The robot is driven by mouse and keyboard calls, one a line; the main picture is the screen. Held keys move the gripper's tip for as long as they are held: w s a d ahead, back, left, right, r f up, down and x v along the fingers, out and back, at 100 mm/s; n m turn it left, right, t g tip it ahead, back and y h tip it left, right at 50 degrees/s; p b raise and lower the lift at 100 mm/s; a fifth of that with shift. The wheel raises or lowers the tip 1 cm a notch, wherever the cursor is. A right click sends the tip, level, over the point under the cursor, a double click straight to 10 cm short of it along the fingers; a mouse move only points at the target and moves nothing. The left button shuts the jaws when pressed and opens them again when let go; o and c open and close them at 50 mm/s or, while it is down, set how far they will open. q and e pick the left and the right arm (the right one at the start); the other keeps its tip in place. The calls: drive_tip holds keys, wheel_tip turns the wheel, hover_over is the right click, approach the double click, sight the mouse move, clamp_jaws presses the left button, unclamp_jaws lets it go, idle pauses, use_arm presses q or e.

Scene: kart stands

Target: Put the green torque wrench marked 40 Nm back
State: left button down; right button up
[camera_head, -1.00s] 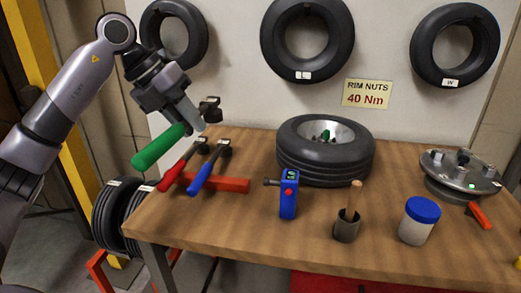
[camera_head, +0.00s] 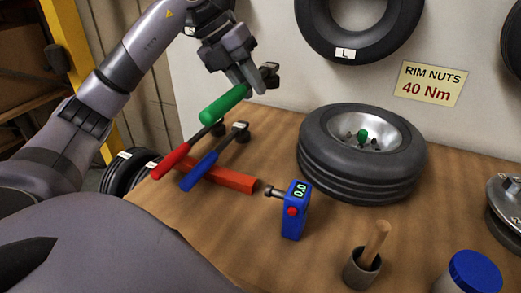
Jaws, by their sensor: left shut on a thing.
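My left gripper (camera_head: 252,82) is shut on the green torque wrench (camera_head: 225,103), near the inner end of its green handle. The wrench is in the air above the rack, tilted, with its dark head beyond the fingers at the upper right. Its marking cannot be read. The red rack bar (camera_head: 230,179) lies on the table. A red-handled wrench (camera_head: 175,160) and a blue-handled wrench (camera_head: 200,170) rest across it, side by side, heads toward the wall. A sign (camera_head: 430,84) on the wall reads "RIM NUTS 40 Nm". My right gripper is not in view.
A blue tester (camera_head: 295,210) reading 0.0 stands right of the rack. A tyre on a rim (camera_head: 362,165) lies behind it. A cup with a wooden-handled brush (camera_head: 362,268) and a blue-lidded jar (camera_head: 473,273) stand at the front. A grey part of mine covers the lower left.

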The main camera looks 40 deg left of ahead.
use_arm(q)
wheel_tip(320, 180, down, 17)
drive_tip(key=shift+f+b, duration=0.15)
drive_tip(key=shift+b, duration=1.05)
drive_tip(key=shift+f, duration=0.15)
drive_tip(key=c, duration=1)
unclamp_jaws()
drive_tip(key=shift+o, duration=0.2)
drive_tip(key=v, duration=1.2)
